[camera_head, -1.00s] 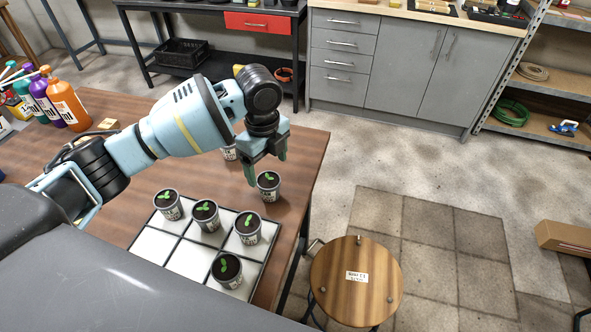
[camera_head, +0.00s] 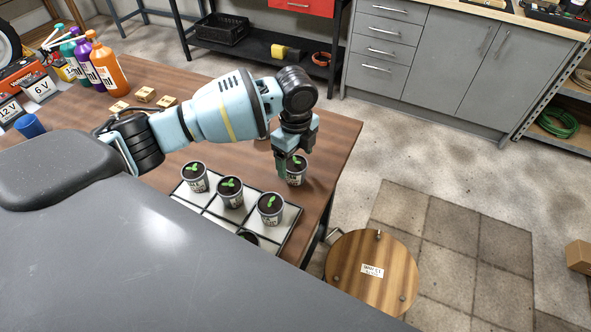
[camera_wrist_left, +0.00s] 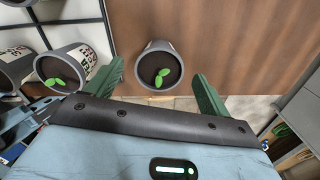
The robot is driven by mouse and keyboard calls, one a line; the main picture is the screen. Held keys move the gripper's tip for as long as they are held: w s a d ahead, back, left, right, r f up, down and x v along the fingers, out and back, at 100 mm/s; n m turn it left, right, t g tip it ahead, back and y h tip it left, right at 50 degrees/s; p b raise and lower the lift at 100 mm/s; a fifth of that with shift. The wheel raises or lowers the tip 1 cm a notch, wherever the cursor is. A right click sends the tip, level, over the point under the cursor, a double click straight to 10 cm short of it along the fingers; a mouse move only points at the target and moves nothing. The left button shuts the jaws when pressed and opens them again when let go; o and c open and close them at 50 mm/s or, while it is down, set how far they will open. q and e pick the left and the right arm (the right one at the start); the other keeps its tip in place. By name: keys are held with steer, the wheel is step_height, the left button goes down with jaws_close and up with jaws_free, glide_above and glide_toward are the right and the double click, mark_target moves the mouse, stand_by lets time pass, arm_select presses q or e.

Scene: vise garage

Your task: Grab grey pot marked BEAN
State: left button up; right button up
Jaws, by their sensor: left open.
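A grey pot with a green seedling (camera_head: 296,174) stands on the brown table beyond the tray, near the table's right edge. Its label is too small to read in the head view. My left gripper (camera_head: 292,160) points down at this pot, open, partly covering it. In the left wrist view a grey pot (camera_wrist_left: 158,68) sits centred between the open fingers, with no visible contact; its label does not show. Other seedling pots stand on the tray: left (camera_head: 194,177), middle (camera_head: 230,192) and right (camera_head: 270,208). My right gripper is out of view.
The white-celled tray (camera_head: 291,222) lies at the table's near right. A wooden stool (camera_head: 390,262) stands beyond the table's right edge. Bottles, including an orange one (camera_head: 108,68), and small wooden blocks (camera_head: 145,94) are at the far left. My dark body covers the lower left.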

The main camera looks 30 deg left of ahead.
mark_target(295, 163)
arm_select(q)
step_height(295, 163, down, 3)
steer(key=shift+a+f, duration=0.1)
steer(key=c, duration=1.1)
